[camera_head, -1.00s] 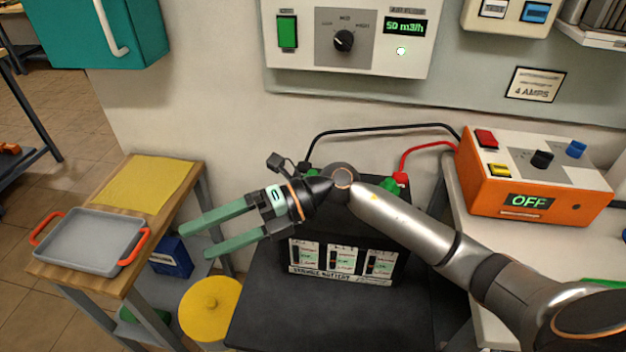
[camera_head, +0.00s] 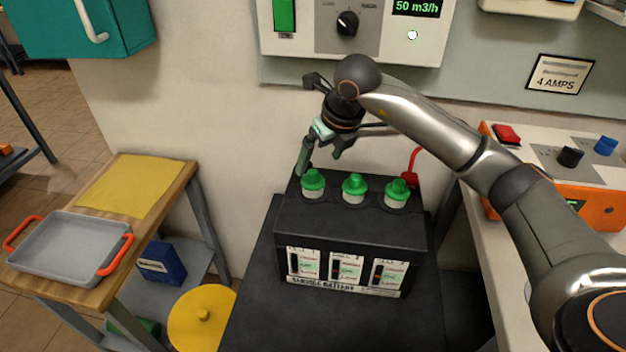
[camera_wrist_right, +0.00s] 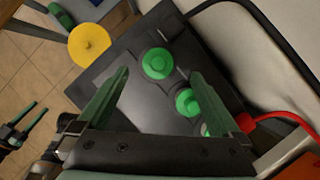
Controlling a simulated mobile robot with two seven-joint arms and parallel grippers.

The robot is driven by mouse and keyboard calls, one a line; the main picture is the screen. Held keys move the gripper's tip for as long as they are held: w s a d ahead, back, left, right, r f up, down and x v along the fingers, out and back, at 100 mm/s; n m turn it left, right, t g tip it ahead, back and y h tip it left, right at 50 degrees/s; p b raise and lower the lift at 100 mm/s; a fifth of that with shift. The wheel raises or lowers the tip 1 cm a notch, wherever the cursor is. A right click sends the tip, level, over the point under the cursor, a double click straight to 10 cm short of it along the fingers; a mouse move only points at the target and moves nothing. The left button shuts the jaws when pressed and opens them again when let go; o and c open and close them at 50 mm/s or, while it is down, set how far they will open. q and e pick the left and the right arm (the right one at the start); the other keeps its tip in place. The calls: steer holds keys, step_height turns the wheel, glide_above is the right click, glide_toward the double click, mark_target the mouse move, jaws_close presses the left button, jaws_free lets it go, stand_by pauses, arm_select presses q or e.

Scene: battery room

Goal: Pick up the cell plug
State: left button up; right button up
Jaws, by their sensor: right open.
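Three green cell plugs, the left (camera_head: 313,183), the middle (camera_head: 354,187) and the right (camera_head: 397,192), sit on top of the black battery (camera_head: 345,235). My right gripper (camera_head: 320,163) is open and empty, above and behind the left plug in the head view. In the right wrist view, the left plug (camera_wrist_right: 157,63) shows between the spread fingertips, with the battery top below. The middle plug (camera_wrist_right: 187,102) is beside the right finger, and the right plug is mostly hidden. My left gripper (camera_wrist_right: 30,116) shows small at the left edge of that view, fingers apart.
A red cable (camera_head: 411,165) rises behind the battery's right side. The orange charger (camera_head: 580,208) stands on the right. A grey tray (camera_head: 70,245) with orange handles and a yellow mat (camera_head: 125,187) are on the left cart. A round yellow object (camera_head: 203,318) is lower left.

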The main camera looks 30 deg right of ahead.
mark_target(313, 171)
steer(key=shift+x, duration=3.2)
steer(key=shift+a, duration=0.15)
steer(key=shift+c, duration=0.2)
steer(key=c, duration=1.4)
steer(key=shift+o, duration=0.2)
steer(key=shift+r, duration=0.1)
